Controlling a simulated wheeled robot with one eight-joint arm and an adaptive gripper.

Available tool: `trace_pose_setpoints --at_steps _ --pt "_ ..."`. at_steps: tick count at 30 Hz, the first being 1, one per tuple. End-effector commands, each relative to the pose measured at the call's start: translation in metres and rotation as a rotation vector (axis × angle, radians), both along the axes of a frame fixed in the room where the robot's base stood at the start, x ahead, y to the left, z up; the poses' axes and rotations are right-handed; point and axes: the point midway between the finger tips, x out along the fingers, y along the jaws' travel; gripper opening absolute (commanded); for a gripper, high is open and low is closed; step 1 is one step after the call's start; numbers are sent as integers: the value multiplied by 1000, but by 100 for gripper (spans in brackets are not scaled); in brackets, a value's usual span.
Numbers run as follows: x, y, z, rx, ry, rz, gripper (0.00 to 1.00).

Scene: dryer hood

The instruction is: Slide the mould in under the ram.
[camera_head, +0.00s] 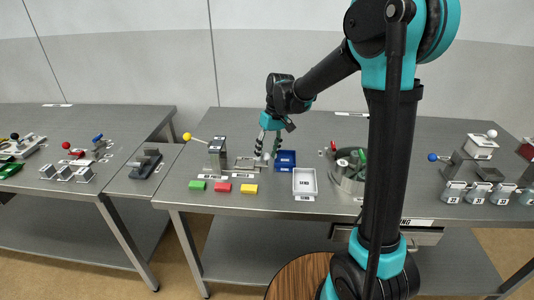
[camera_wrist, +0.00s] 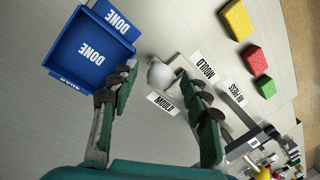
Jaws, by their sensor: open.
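The press (camera_head: 217,152) stands on the middle table, with a yellow ball on its lever. The grey mould (camera_head: 244,163) sits just right of it, outside the press. In the wrist view, a pale round knob (camera_wrist: 160,74) lies beside the MOULD labels, between my fingertips. My gripper (camera_head: 267,156) points down to the right of the mould. It is open, with one finger on each side of the knob (camera_wrist: 157,76); I see no clear contact. The press (camera_wrist: 268,142) also shows at the lower right of the wrist view. My right finger hides part of the mould.
A blue DONE tray (camera_head: 286,158) stands close right of my gripper, and a white tray (camera_head: 305,183) nearer the front. Green (camera_head: 197,185), red (camera_head: 222,187) and yellow (camera_head: 249,189) blocks lie along the front. A round metal container (camera_head: 348,174) stands further right. The table behind is clear.

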Motion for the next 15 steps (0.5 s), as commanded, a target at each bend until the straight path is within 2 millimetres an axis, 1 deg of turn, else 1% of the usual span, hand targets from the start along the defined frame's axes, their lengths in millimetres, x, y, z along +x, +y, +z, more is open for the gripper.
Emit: trace_pose_setpoints --at_steps 9,15 --pt "0 0 -3 0 0 0 47" --pt "0 0 -2 0 0 0 22"
